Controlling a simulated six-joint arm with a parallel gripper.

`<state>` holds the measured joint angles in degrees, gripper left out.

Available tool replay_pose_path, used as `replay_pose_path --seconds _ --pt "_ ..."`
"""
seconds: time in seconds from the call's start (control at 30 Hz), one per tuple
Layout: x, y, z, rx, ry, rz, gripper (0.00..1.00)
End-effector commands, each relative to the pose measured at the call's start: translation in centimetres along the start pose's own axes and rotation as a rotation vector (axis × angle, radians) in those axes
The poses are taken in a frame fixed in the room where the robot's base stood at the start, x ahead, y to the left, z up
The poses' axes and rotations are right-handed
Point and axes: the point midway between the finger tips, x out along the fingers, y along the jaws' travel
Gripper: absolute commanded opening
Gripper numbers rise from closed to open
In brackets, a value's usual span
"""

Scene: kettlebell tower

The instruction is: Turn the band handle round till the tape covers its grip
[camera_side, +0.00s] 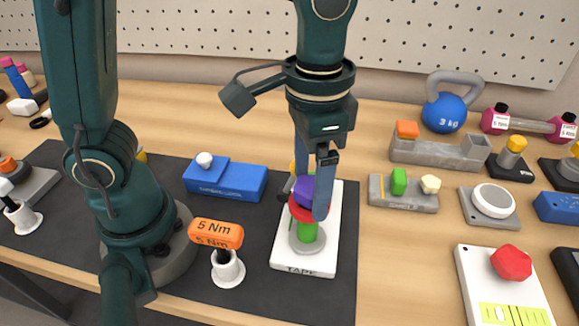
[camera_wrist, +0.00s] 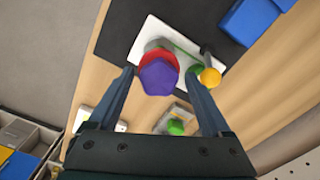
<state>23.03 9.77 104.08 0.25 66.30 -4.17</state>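The white plate marked TAPE (camera_side: 293,268) lies on the dark mat. On it stands the handle, with a purple faceted top (camera_side: 304,189), a red ring and a green lower part (camera_side: 306,232) on a grey round base. The purple top (camera_wrist: 158,77) also shows in the wrist view. A thin green strip (camera_wrist: 185,55) runs from the handle towards a yellow-topped post (camera_wrist: 209,76). My gripper (camera_side: 311,196) points down over the handle. In the wrist view my gripper (camera_wrist: 160,72) is open, its fingers on both sides of the purple top with gaps. The handle's far side is hidden.
An orange 5 Nm handle (camera_side: 216,233) stands left of the plate, a blue box (camera_side: 225,180) behind it. Right are a grey block with green and cream pegs (camera_side: 404,190), a round grey dial (camera_side: 492,201) and a blue kettlebell (camera_side: 444,112). Bare wood shows between.

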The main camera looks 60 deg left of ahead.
Motion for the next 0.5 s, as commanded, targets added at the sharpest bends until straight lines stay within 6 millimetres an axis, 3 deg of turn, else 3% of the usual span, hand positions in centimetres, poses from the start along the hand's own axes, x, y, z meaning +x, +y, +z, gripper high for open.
replay_pose_path --seconds 0.33,0.5 --pt "-0.2 0.1 -0.1 -0.004 0.003 0.003 0.93" --pt "-1.8 0.1 -0.2 -0.004 0.007 0.004 0.93"
